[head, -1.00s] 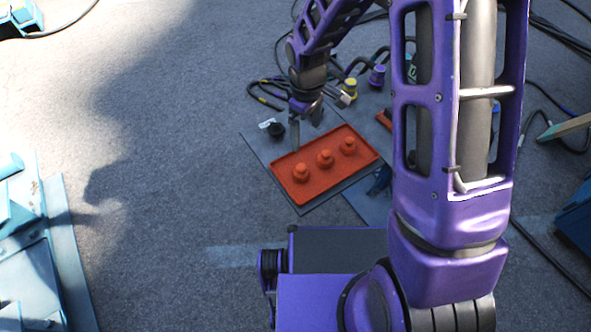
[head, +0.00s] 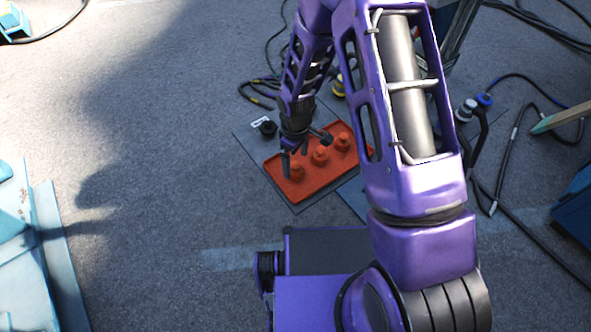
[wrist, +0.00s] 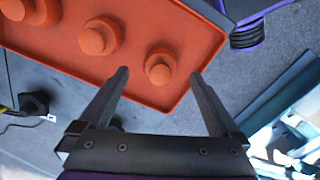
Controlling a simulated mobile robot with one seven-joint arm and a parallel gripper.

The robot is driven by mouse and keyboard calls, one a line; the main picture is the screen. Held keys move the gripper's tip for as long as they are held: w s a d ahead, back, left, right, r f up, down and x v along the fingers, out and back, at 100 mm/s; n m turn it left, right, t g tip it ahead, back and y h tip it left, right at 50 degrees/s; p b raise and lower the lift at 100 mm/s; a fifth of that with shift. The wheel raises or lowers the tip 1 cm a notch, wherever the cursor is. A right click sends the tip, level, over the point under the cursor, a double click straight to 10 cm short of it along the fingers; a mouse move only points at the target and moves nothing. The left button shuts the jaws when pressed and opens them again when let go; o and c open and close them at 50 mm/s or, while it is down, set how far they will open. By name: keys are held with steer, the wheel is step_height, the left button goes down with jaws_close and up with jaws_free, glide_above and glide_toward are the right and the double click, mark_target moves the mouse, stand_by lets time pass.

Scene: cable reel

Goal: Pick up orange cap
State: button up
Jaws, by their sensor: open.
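Several orange caps stand upright in an orange tray (head: 318,183), with three in a row in the head view. The near left cap (head: 297,171) is closest to my gripper (head: 291,162); the middle cap (head: 320,156) and far right cap (head: 343,141) lie beyond it. In the wrist view, my gripper (wrist: 158,74) is open and empty, with the end cap (wrist: 160,68) showing between its fingertips. I cannot tell the height gap between fingers and cap. The neighbouring cap (wrist: 98,38) sits to the left, and another (wrist: 30,9) is cut by the top edge.
The tray lies on a grey mat (head: 247,142) on the floor. A black plug (head: 265,127) stands beside the tray's left corner. Cables lie behind and to the right. Blue equipment (head: 35,250) stands at left; open floor lies between it and the tray.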

mark_target(295, 164)
step_height(295, 164, down, 4)
steer(key=shift+r, duration=0.2)
jaws_close()
stand_by(0.4)
